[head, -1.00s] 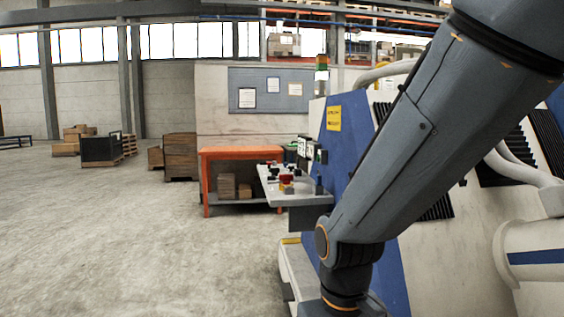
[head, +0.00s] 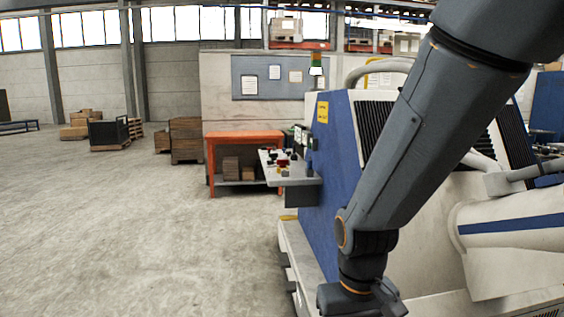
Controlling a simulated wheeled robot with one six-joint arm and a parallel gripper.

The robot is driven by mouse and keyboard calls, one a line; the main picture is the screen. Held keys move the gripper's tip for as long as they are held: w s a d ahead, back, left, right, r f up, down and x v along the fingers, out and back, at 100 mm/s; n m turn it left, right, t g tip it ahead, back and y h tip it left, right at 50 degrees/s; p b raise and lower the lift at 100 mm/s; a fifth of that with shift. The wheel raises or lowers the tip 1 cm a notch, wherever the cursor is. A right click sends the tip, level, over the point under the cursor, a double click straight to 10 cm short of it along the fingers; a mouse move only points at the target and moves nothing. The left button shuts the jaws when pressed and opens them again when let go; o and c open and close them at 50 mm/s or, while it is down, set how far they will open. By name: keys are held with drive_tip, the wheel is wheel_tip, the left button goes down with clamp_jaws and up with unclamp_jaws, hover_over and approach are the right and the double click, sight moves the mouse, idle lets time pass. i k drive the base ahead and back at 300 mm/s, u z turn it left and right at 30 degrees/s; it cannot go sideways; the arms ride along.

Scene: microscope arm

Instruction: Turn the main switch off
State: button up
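A blue and white machine (head: 332,192) stands at the right of the head view, partly hidden behind my arm. A grey control shelf (head: 296,178) sticks out from its left side and carries small red, black and yellow controls (head: 283,162). They are too small to tell which one is the main switch or how it is set. My arm crosses the right side of the view. Its lower end shows near the bottom edge, in front of the machine, but my gripper's fingertips are not in view.
An orange workbench (head: 244,137) with boxes under it stands behind the control shelf. Wooden crates (head: 186,140) and a dark box on a pallet (head: 108,135) stand farther left. The concrete floor (head: 120,230) at the left and front is clear. A white cylinder (head: 515,235) juts out at the right.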

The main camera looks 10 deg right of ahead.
sight(281, 163)
drive_tip(key=u, duration=0.6)
drive_tip(key=i, duration=0.95)
drive_tip(key=u, duration=0.7)
drive_tip(key=i, duration=1.25)
drive_tip(key=z, duration=0.85)
drive_tip(key=i, duration=1)
drive_tip(key=z, duration=0.95)
drive_tip(key=i, duration=0.2)
drive_tip(key=z, duration=0.2)
